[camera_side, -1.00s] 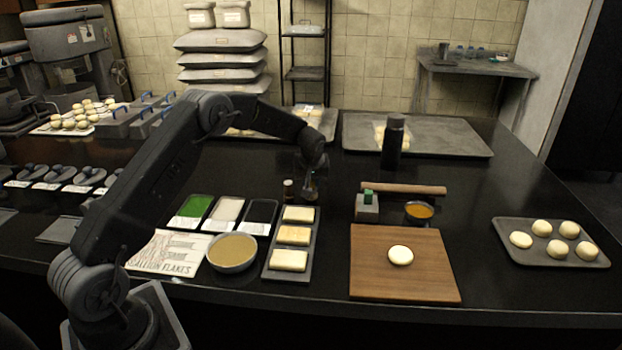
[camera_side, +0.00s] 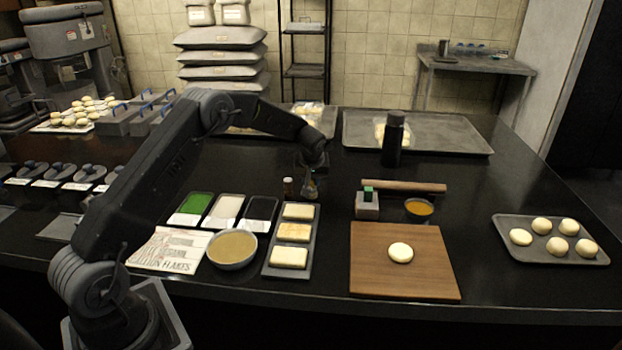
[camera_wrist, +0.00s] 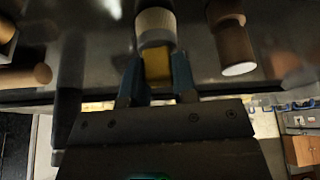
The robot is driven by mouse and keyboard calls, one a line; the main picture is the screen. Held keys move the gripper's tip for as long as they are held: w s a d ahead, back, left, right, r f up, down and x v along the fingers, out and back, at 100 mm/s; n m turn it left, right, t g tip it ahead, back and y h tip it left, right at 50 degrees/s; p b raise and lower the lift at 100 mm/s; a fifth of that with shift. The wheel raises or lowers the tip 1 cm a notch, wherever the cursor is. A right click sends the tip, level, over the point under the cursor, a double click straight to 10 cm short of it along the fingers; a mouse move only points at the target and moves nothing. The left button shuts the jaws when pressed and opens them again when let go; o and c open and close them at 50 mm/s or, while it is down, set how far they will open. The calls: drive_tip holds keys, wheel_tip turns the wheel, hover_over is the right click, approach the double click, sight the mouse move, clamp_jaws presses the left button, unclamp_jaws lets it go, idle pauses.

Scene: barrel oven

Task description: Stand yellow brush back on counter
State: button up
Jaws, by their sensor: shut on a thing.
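My gripper (camera_side: 309,182) is at the middle of the counter, low, just behind the tray of pale yellow blocks. In the wrist view my gripper (camera_wrist: 156,85) has its two blue fingers on either side of the yellow part of the brush (camera_wrist: 157,66) and is shut on it. A pale, ribbed grey-white end (camera_wrist: 155,25) of the brush extends past the fingertips. In the side view the brush is small and dim below the gripper, and I cannot tell whether it touches the counter (camera_side: 330,280).
A small brown bottle (camera_side: 288,187) stands close left of the gripper; it also shows in the wrist view (camera_wrist: 230,38). The block tray (camera_side: 271,262) is in front.

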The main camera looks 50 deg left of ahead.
drive_tip(key=shift+f, duration=0.35)
idle(0.4)
drive_tip(key=o, duration=1)
drive_tip(key=shift+c, duration=0.2)
drive_tip(key=shift+r, duration=0.1)
drive_tip(key=s+d+r+m, duration=0.1)
drive_tip(key=s+d+r, duration=0.4)
drive_tip(key=r, duration=0.5)
drive_tip(key=s+d+r+m, duration=0.1)
drive_tip(key=s+d+r, duration=0.35)
drive_tip(key=r, duration=0.55)
drive_tip(key=s+d+r+m+t+h, duration=0.25)
drive_tip(key=s+d+r, duration=0.25)
drive_tip(key=s+d, duration=0.3)
drive_tip(key=s+d+f+m, duration=0.1)
drive_tip(key=s+d+m, duration=0.2)
drive_tip(key=s, duration=0.7)
drive_tip(key=s+d+f+m+h, duration=0.1)
drive_tip(key=s+d+m, duration=0.2)
drive_tip(key=s, duration=0.6)
drive_tip(key=shift+s+d+f, duration=0.15)
drive_tip(key=shift+s+d, duration=0.2)
drive_tip(key=shift+d, duration=0.15)
